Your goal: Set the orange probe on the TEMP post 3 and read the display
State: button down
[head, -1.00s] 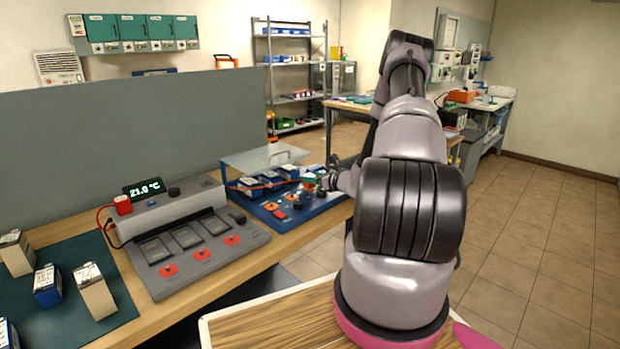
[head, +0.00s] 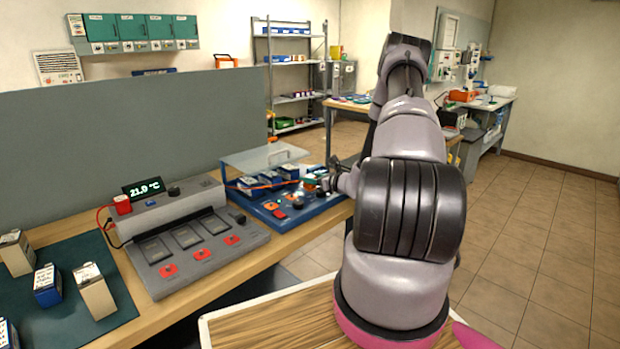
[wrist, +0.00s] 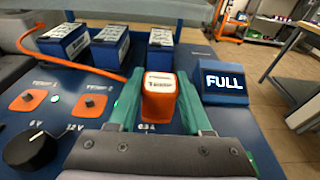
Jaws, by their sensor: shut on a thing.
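My gripper (wrist: 158,105) has its teal fingers shut on the orange probe (wrist: 158,108), a block with a white label on top. It is over the right part of the blue charger panel (wrist: 70,108). A small blue display (wrist: 223,82) right of the gripper reads FULL. In the head view my gripper (head: 325,184) is small, at the blue panel's right end.
Several blue batteries (wrist: 64,42) stand behind the probe, under a clear raised cover (head: 262,158). An orange cable (wrist: 60,67) runs along the left. A black knob (wrist: 30,150) is at the lower left. A grey tester with a display (head: 146,187) reading 21.0 °C stands left.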

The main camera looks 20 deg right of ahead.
jog(key=shift+f, duration=0.4)
jog(key=c, duration=0.6)
grip_release()
jog(key=shift+v, duration=5.55)
